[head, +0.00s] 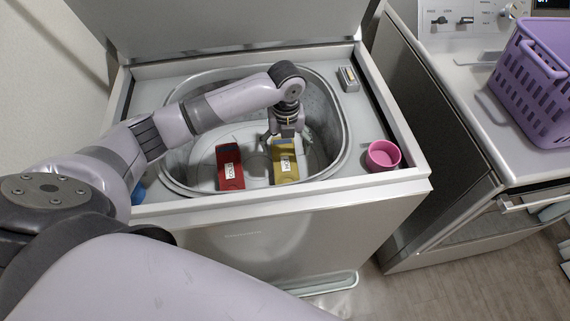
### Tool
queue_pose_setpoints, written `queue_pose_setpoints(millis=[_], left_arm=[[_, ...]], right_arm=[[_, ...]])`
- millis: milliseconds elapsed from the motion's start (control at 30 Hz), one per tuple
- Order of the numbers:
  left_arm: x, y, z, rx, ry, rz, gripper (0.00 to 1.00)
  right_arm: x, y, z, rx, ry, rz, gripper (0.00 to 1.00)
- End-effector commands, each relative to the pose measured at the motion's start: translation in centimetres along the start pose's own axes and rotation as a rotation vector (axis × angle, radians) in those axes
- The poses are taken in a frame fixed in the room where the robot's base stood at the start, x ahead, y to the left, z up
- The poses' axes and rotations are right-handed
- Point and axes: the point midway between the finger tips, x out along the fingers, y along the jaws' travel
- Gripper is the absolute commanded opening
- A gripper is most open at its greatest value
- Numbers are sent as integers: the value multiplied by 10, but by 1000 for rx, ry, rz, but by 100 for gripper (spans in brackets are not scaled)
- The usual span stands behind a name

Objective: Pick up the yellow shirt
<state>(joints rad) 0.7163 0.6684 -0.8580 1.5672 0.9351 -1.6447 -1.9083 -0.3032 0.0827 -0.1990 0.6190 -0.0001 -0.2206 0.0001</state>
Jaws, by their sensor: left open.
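The yellow shirt (285,168) shows as a small flat yellow piece with a white label, inside the washer tub (341,165) near its front wall. My left gripper (287,138) reaches down into the tub with its fingers open, right at the far end of the yellow shirt. I cannot tell whether the fingers touch it. A similar red piece (230,172) with a white label stands to the left of the yellow one, apart from it. My right gripper is not in view.
The raised lid (215,25) stands behind the tub. A pink cup (382,156) sits on the washer's right rim, and a small grey box (348,78) is at the back right corner. A purple basket (535,85) stands on the neighbouring machine. Tub walls surround the gripper.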

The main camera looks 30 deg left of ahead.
Motion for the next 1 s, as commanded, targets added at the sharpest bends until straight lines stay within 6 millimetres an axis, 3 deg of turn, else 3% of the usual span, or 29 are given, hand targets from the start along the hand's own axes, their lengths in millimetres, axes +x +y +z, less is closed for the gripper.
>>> queue_pose_setpoints(millis=[333,600,867,1000], left_arm=[[32,1,-1,0,3,1,80],[69,2,0,0,0,0,80],[73,2,0,2,-1,0,80],[73,2,0,1,-1,0,73]], right_arm=[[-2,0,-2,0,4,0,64],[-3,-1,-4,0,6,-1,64],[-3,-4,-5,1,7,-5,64],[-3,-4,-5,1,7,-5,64]])
